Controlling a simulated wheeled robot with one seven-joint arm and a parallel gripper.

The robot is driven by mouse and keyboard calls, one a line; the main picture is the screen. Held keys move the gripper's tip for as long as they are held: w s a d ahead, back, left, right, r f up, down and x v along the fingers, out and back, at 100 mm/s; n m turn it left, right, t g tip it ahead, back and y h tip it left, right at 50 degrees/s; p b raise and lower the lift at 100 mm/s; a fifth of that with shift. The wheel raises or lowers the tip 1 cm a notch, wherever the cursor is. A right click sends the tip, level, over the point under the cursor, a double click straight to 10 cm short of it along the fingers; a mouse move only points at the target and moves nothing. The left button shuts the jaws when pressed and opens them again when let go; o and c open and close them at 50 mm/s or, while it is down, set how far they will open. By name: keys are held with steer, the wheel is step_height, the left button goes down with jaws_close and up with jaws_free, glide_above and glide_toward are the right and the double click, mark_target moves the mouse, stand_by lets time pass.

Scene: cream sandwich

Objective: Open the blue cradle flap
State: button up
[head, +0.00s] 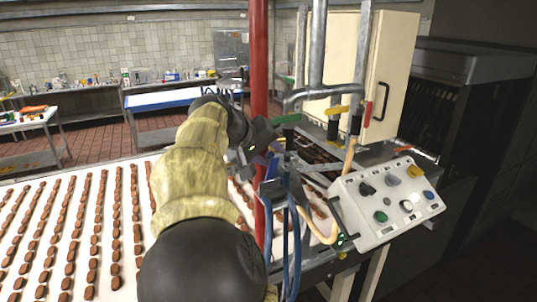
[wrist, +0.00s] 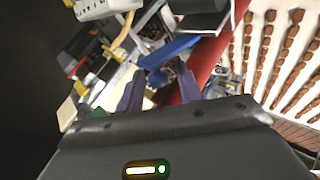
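The blue flap (wrist: 168,52) shows in the wrist view as a flat blue piece just beyond my fingertips, slanting up to the right. In the head view a blue part (head: 272,192), probably the same cradle, sits beside the red post, below my gripper. My gripper (wrist: 160,76) has two purple fingers spread apart with nothing clearly between them. The fingertips lie close to the flap's near edge; I cannot tell whether they touch it. In the head view my gripper (head: 270,163) is partly hidden by my own arm and wrist.
A red post (head: 259,60) stands right beside my gripper. A control panel (head: 387,203) with several knobs is to the right. Blue hoses (head: 292,240) hang below the cradle. A white conveyor (head: 60,185) with rows of brown pieces spreads left. Grey pipes (head: 318,50) rise behind.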

steer(key=shift+d, duration=0.1)
steer(key=b+v, duration=0.3)
steer(key=v, duration=1.4)
steer(key=shift+a, duration=0.25)
